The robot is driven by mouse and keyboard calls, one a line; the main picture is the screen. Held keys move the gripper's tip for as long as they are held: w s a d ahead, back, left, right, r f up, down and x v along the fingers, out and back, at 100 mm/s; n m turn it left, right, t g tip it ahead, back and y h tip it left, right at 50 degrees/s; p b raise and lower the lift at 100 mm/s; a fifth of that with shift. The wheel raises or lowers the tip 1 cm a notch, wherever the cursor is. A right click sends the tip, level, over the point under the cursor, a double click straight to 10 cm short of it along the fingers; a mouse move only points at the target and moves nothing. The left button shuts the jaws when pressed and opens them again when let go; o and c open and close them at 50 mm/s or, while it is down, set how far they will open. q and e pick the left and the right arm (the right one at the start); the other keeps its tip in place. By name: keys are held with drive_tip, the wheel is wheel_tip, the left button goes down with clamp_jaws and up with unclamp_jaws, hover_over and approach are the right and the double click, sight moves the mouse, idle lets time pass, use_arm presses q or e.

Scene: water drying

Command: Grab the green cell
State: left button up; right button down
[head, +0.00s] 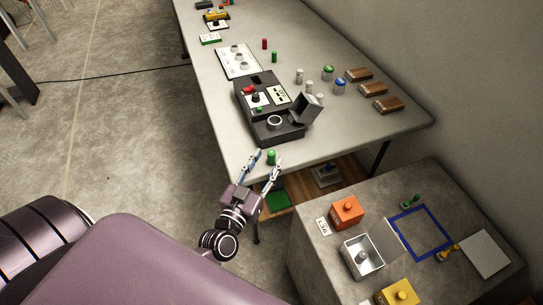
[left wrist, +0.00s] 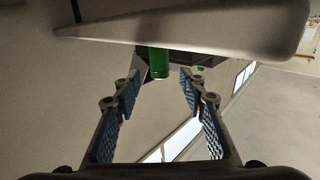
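A green cell (head: 271,157) stands upright near the front edge of the long grey table. My left gripper (head: 266,161) is open at that edge, its fingertips close to the cell. In the left wrist view the green cell (left wrist: 159,62) shows ahead of the two spread blue-padded fingers of the gripper (left wrist: 160,82), roughly centred between them; contact is not visible. Another small green cylinder (head: 274,57) stands farther back, beside a red one (head: 264,43). My right gripper is not in view.
A black device (head: 252,92) with an open lid stands just behind the cell on the table (head: 225,125). Several jars and brown blocks (head: 366,89) are at the right. A lower grey bench (head: 315,265) holds an orange box (head: 346,211) and a metal box (head: 361,257).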

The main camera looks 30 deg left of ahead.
sight(270, 156)
use_arm(q)
drive_tip(key=w, duration=0.3)
drive_tip(key=shift+w+a, duration=0.1)
drive_tip(key=shift+w, duration=0.25)
clamp_jaws()
